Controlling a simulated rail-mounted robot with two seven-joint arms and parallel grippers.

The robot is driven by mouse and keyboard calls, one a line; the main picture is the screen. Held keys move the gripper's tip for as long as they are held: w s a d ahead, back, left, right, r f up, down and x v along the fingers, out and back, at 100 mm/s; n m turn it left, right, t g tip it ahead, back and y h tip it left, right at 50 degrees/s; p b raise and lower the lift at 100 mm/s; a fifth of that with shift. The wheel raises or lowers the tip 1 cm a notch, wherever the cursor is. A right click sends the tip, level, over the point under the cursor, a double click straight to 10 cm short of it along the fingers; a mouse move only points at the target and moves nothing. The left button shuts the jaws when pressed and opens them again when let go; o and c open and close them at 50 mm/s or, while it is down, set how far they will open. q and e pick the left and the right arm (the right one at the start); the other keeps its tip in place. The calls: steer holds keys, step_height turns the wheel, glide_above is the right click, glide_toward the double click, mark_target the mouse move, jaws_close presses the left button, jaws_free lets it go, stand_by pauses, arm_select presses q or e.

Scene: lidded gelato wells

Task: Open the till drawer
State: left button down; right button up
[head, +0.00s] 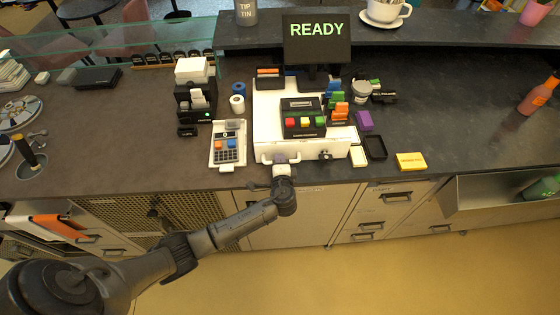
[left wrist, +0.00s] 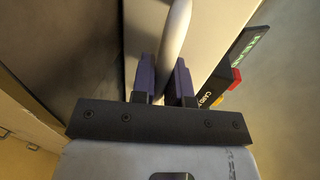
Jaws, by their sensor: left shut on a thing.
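The till is a white unit (head: 267,100) on the dark counter, with a black keypad of coloured keys (head: 303,122) on top and a screen reading READY (head: 317,40) behind. Its drawer front (head: 305,153) faces me, with a lock and keys (head: 325,154) at the right. My left gripper (head: 281,163) is at the left part of the drawer front. In the left wrist view the pale drawer handle (left wrist: 174,45) runs between the two dark fingers (left wrist: 165,82), which are shut on it. The handle is partly hidden by the gripper in the head view. My right gripper is not in view.
A card terminal (head: 229,144) lies left of the till, with a receipt printer (head: 195,100) behind it. A black tray (head: 375,147) and a yellow pad (head: 411,161) lie to the right. Cabinet drawers (head: 369,226) are below the counter edge; the floor (head: 330,280) in front is clear.

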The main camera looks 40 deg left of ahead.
arm_select(q)
steer(key=f+p+v, duration=0.2)
steer(key=v, duration=0.9)
steer(key=f+p+v, duration=0.1)
steer(key=f+v, duration=0.1)
steer(key=v, duration=0.9)
steer(key=shift+s+d+f+p, duration=0.35)
steer(key=shift+s+d, duration=0.2)
steer(key=shift+d, duration=0.05)
steer(key=c, duration=1.1)
jaws_free()
steer(key=shift+b+v, duration=1)
steer(key=shift+v, duration=5.95)
